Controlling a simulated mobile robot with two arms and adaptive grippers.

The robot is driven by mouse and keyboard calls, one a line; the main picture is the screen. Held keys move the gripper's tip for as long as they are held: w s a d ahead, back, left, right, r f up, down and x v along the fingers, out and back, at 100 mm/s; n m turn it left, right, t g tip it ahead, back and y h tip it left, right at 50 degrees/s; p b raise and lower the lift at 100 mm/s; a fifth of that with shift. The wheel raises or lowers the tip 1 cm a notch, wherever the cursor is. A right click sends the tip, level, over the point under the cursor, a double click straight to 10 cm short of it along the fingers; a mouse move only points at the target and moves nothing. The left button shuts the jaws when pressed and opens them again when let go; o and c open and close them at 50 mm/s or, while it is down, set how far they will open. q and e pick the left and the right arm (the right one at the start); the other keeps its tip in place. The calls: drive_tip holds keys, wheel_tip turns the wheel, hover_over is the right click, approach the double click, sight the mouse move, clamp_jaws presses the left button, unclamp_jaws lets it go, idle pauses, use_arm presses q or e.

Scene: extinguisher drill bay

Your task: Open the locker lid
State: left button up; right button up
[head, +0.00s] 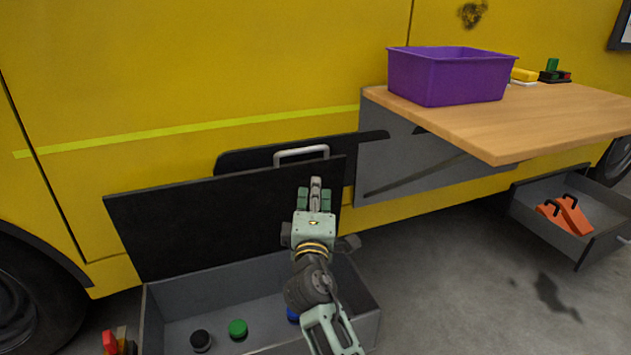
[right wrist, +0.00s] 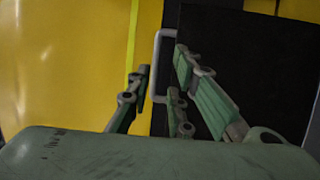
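The locker (head: 255,303) is an open grey box low against the yellow vehicle side. Its black lid (head: 190,225) stands steeply raised at the back of the box. A pale grey handle (head: 302,152) shows at the lid's top edge. My right gripper (head: 315,190) is in front of the lid, just below the handle in the head view. In the right wrist view its green fingers (right wrist: 160,85) are spread, with the handle (right wrist: 158,65) seen between them; contact cannot be told. The lid (right wrist: 250,65) fills that view's right side. My left gripper is not in view.
Black (head: 201,340), green (head: 238,328) and partly hidden blue (head: 293,315) round pieces lie in the locker. A wooden shelf (head: 540,120) with a purple bin (head: 450,78) juts out at right. Below it, an open drawer (head: 560,230) holds orange wedges (head: 572,213).

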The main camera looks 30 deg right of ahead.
drive_tip(key=v, duration=0.7)
idle(0.3)
